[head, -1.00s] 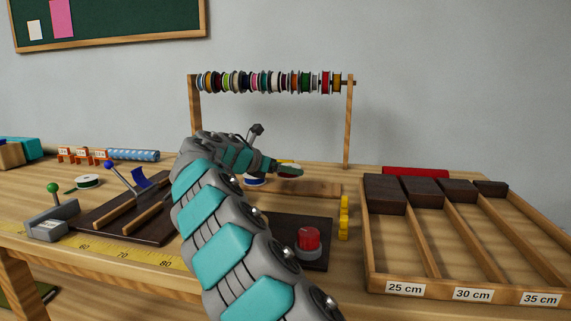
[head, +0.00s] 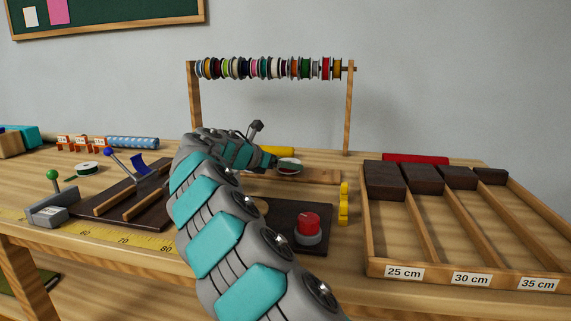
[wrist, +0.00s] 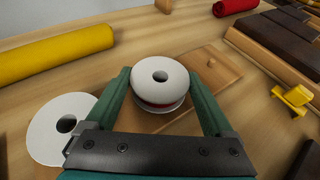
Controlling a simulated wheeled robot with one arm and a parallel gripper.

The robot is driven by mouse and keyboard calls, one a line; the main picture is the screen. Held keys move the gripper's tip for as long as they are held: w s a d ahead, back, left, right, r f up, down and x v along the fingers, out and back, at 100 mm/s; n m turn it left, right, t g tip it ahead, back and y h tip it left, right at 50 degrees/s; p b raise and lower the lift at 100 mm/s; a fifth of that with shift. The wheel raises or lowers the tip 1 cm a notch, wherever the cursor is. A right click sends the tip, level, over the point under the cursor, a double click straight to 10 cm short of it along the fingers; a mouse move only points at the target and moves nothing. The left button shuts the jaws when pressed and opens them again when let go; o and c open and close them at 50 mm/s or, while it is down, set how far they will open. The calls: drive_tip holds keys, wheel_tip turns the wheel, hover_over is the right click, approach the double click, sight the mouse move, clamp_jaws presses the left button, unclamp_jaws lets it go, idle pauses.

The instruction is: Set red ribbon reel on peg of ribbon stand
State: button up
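The red ribbon reel (wrist: 160,84) has white flanges with red ribbon showing between them. It lies between the two green fingers of my gripper (wrist: 159,82), which press against its sides. In the head view the reel (head: 289,166) shows at the tip of my gripper (head: 272,163). A flat wooden board (wrist: 203,82), which looks like the ribbon stand's base, lies under and beyond the reel. A small light peg (wrist: 211,62) shows on it, right of the reel. Whether the reel touches the board I cannot tell. Another white-flanged reel (wrist: 57,135) lies left of my gripper.
A yellow roll (wrist: 52,52) lies behind at the left, a red roll (head: 415,158) at the back right. A rack of several reels (head: 275,68) stands behind. Yellow pieces (head: 344,203), a red button (head: 308,226) and a divided tray (head: 392,268) are at the right.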

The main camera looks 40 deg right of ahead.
drive_tip(key=shift+o, duration=0.9)
drive_tip(key=shift+v, duration=3.9)
